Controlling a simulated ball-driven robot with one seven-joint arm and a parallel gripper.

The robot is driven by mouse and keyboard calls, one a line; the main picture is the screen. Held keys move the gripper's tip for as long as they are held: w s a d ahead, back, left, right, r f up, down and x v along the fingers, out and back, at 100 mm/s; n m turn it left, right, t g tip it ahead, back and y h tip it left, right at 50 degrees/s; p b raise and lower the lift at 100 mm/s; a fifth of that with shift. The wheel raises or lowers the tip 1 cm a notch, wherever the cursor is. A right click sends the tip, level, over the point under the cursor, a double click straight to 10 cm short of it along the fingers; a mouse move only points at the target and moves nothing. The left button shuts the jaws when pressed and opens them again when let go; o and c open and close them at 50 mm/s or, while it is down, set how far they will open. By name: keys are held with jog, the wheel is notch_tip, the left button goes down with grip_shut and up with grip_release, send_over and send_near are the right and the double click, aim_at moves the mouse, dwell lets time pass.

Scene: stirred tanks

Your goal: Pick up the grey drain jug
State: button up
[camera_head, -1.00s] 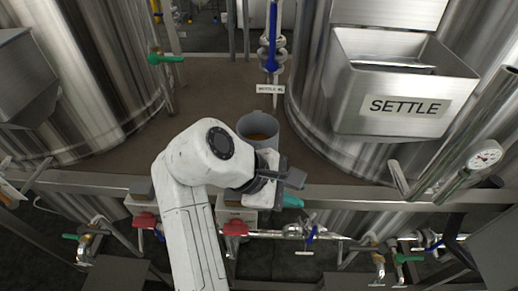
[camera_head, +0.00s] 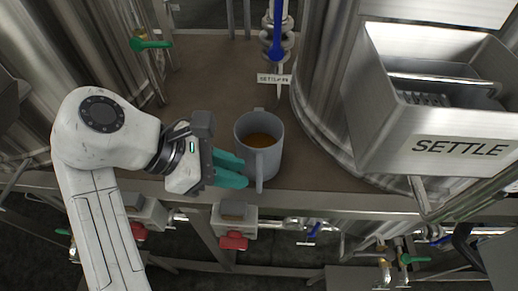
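The grey drain jug (camera_head: 261,160) stands upright on the brown deck between the steel tanks, with brown liquid inside. Its handle (camera_head: 259,172) faces the deck's front edge. My gripper (camera_head: 243,170) is at the left of the jug, with its teal fingers pointing right toward the jug's lower side and handle. A dark gap shows between the two fingers, so it looks open. The fingertips are close to the jug; I cannot tell whether they touch it.
A valve with a blue handle (camera_head: 274,45) and a hanging label (camera_head: 274,79) are behind the jug. The SETTLE hopper (camera_head: 440,140) juts out at the right. A metal rail (camera_head: 330,200) runs along the deck's front edge, with red-handled valves (camera_head: 233,241) below.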

aim_at(260, 179)
jog(key=shift+p+x, duration=0.6)
jog(key=shift+x, duration=2.85)
jog(key=shift+c, duration=0.3)
grip_shut()
jog(key=shift+r, duration=0.1)
